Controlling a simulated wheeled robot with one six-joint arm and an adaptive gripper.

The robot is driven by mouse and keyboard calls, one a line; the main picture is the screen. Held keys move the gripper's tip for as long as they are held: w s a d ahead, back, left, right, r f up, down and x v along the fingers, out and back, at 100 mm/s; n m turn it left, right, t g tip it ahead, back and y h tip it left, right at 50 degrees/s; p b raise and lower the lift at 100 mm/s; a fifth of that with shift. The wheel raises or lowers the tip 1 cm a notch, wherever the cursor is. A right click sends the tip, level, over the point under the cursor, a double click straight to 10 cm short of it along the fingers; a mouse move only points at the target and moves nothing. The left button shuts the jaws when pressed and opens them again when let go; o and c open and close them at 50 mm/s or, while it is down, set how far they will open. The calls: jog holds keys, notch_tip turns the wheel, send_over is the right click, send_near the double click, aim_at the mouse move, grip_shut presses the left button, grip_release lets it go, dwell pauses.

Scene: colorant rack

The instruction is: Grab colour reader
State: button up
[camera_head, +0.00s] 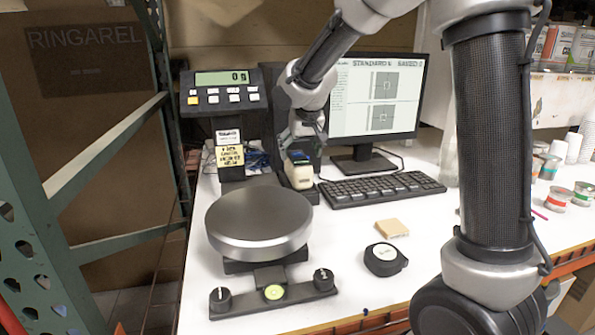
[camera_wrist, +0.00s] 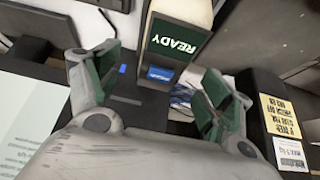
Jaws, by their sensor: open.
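The colour reader (camera_head: 299,174) is a cream handheld device with a dark screen. It stands upright by the dark housing left of the keyboard. In the wrist view the reader (camera_wrist: 178,42) shows its screen reading READY and a blue patch below it. My gripper (camera_head: 301,146) is just above the reader in the head view. In the wrist view its two green-padded fingers (camera_wrist: 158,88) are spread apart, with the reader's near end at the gap between them. Nothing is held. Whether a finger touches the reader cannot be told.
A scale with a round metal pan (camera_head: 258,220) and a display (camera_head: 222,90) stands left. A monitor (camera_head: 378,98) and keyboard (camera_head: 382,189) are right of the reader. A tape measure (camera_head: 385,259) and tan block (camera_head: 392,228) lie in front. Small tins (camera_head: 558,199) stand far right.

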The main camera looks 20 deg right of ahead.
jog(key=x, duration=0.7)
jog(key=shift+a+f, duration=0.1)
jog(key=shift+a, duration=0.05)
jog(key=c, duration=1.6)
